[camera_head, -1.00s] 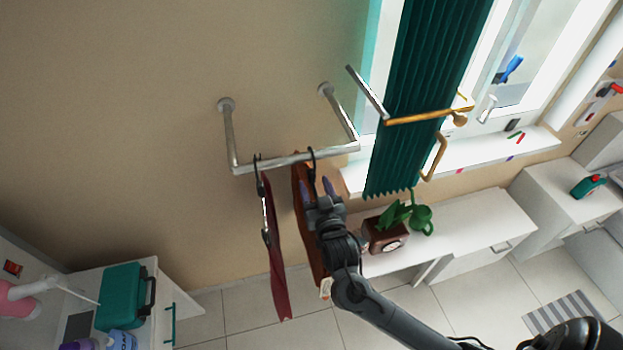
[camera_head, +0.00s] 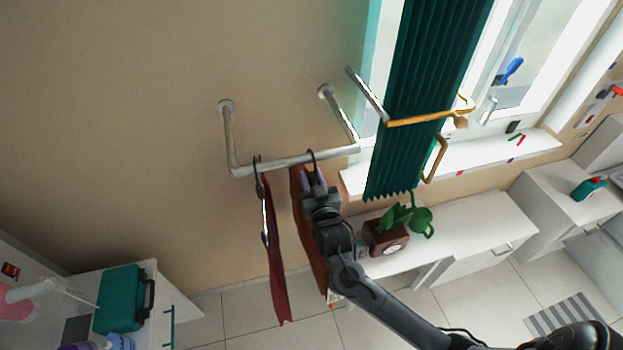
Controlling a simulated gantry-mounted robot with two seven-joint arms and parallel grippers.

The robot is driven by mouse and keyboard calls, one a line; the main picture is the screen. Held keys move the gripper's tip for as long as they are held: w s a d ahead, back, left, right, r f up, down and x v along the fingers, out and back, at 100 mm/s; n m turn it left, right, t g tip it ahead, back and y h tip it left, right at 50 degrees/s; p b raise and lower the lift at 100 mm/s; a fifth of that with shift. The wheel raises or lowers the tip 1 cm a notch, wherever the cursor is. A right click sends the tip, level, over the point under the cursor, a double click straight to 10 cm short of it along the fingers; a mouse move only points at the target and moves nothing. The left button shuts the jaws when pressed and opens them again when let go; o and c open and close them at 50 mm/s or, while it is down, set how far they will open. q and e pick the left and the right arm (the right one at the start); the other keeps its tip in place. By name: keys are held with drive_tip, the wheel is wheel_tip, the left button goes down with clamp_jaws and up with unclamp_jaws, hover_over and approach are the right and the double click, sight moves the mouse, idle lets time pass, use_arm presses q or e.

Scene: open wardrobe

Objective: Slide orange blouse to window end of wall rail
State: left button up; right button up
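The wall rail (camera_head: 283,163) is a silver U-shaped bar fixed to the beige wall, with its right end nearest the window. The orange blouse (camera_head: 308,232) hangs edge-on from a dark hanger, right of the rail's middle. My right gripper (camera_head: 311,179) is just below the rail at the top of the blouse, its purple fingertips close around the hanger area. The arm hides part of the blouse, and whether the fingers grip it is unclear. A dark red garment (camera_head: 275,262) hangs to the left, apart from the blouse. My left gripper is out of view.
The rail is bare from the blouse's hanger to its right corner. Below are a brown clock box (camera_head: 384,240), a plant and a green watering can (camera_head: 421,222) on a white bench.

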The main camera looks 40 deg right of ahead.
drive_tip(key=c, duration=0.4)
drive_tip(key=shift+s+d+p, duration=0.2)
drive_tip(key=shift+s+d, duration=0.3)
drive_tip(key=shift+d, duration=0.6)
drive_tip(key=shift+s+d+p, duration=0.15)
drive_tip(key=shift+s+d, duration=0.35)
drive_tip(key=shift+d, duration=0.6)
drive_tip(key=shift+s+d+p, duration=0.2)
drive_tip(key=shift+s+d, duration=0.3)
drive_tip(key=shift+d, duration=0.6)
drive_tip(key=shift+c, duration=0.2)
drive_tip(key=o, duration=0.8)
drive_tip(key=shift+o, duration=0.9)
drive_tip(key=shift+f, duration=0.1)
drive_tip(key=shift+s, duration=0.1)
drive_tip(key=b+v, duration=0.2)
drive_tip(key=v, duration=0.8)
drive_tip(key=shift+s+b, duration=0.3)
drive_tip(key=shift+b, duration=0.05)
drive_tip(key=shift+a, duration=0.15)
